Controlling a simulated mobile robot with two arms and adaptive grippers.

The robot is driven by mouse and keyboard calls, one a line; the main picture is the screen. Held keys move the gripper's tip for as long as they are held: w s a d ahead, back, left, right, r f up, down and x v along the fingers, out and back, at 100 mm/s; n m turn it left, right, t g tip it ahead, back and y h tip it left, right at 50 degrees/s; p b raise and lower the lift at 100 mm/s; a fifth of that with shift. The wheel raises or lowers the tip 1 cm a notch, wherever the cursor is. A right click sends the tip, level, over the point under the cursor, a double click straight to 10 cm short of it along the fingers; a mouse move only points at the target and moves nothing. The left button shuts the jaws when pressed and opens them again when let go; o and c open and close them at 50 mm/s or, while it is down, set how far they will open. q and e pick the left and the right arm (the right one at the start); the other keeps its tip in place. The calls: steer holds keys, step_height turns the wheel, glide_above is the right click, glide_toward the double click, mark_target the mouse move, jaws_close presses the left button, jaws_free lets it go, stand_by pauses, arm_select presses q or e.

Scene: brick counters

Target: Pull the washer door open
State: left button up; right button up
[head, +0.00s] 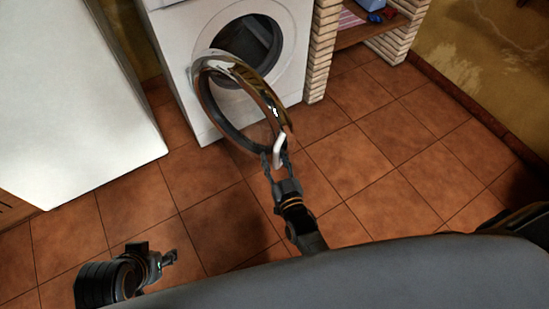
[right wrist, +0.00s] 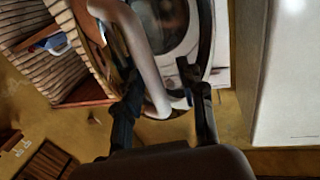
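The white washer (head: 185,40) stands at the top of the head view. Its round door (head: 205,95), a dark and chrome ring with a glass middle, is swung well out from the drum opening (head: 250,45). The door's white handle (head: 280,148) is on the rim nearest me. My right gripper (head: 276,158) is at this handle. In the right wrist view the handle (right wrist: 145,60) passes between the spread fingers (right wrist: 163,108), with a gap to the right finger. Contact with the left finger is unclear. My left gripper (head: 170,257) is low over the floor, away from the door; its finger gap is unclear.
A large white appliance (head: 70,100) stands left of the washer. A brick pillar (head: 319,50) and a low shelf (head: 352,32) with a blue item are on the right. The tiled floor (head: 370,150) is clear around the door.

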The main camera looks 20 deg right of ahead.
steer(key=shift+a, duration=0.1)
steer(key=s, duration=1.2)
steer(key=shift+d, duration=0.45)
